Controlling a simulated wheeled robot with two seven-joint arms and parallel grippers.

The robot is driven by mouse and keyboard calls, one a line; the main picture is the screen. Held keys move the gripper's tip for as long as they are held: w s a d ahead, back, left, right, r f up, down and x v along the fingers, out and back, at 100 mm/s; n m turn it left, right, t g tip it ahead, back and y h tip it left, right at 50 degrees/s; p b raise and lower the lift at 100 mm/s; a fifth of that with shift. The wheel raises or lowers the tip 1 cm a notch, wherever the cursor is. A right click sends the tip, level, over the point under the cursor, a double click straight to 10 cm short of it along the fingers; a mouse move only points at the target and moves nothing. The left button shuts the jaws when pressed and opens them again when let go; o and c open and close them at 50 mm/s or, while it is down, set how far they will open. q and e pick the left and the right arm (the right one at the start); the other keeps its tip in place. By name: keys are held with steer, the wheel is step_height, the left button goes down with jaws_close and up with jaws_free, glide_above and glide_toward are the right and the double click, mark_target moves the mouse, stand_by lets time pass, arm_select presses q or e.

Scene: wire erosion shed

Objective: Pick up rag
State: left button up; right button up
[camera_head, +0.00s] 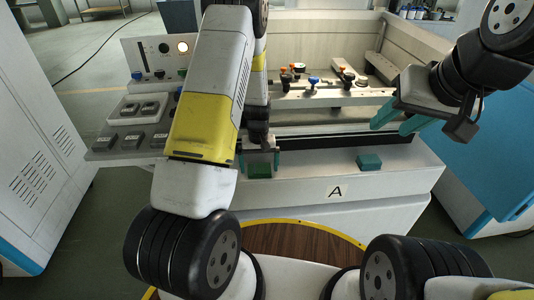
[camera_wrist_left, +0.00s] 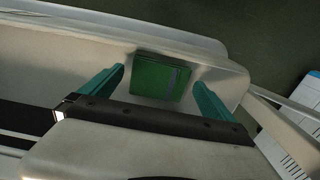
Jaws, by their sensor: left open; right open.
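A green folded rag (camera_head: 260,172) lies on the front ledge of the machine marked A. In the left wrist view the rag (camera_wrist_left: 158,80) is a flat green square with a darker stripe, seen between the two teal fingers. My left gripper (camera_head: 259,158) is open and right at the rag, with a finger toward each side; I cannot tell whether they touch it. My right gripper (camera_head: 400,118) is open and empty above the right part of the machine. A second, teal folded cloth or block (camera_head: 369,162) lies further right on the same ledge.
The machine's white tank (camera_head: 335,190) has a bed with several small coloured-knob clamps (camera_head: 300,78) behind the ledge. A control panel (camera_head: 135,125) stands left of my left arm. White cabinets (camera_head: 40,150) flank the left side. The ledge between the two cloths looks clear.

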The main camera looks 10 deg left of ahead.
mark_target(260, 169)
arm_select(q)
steer(key=shift+f, duration=0.3)
steer(key=c, duration=1.3)
steer(key=shift+r, duration=0.15)
steer(key=shift+r, duration=0.65)
step_height(260, 169, up, 2)
steer(key=shift+d+r, duration=0.1)
steer(key=shift+r, duration=0.1)
steer(key=s+d, duration=0.3)
steer(key=s, duration=0.1)
steer(key=s+d, duration=0.3)
steer(key=s, duration=0.1)
steer(key=s+d+r, duration=0.1)
steer(key=s+d, duration=0.2)
steer(key=s, duration=0.1)
steer(key=shift+s+d, duration=0.25)
steer(key=shift+s, duration=0.1)
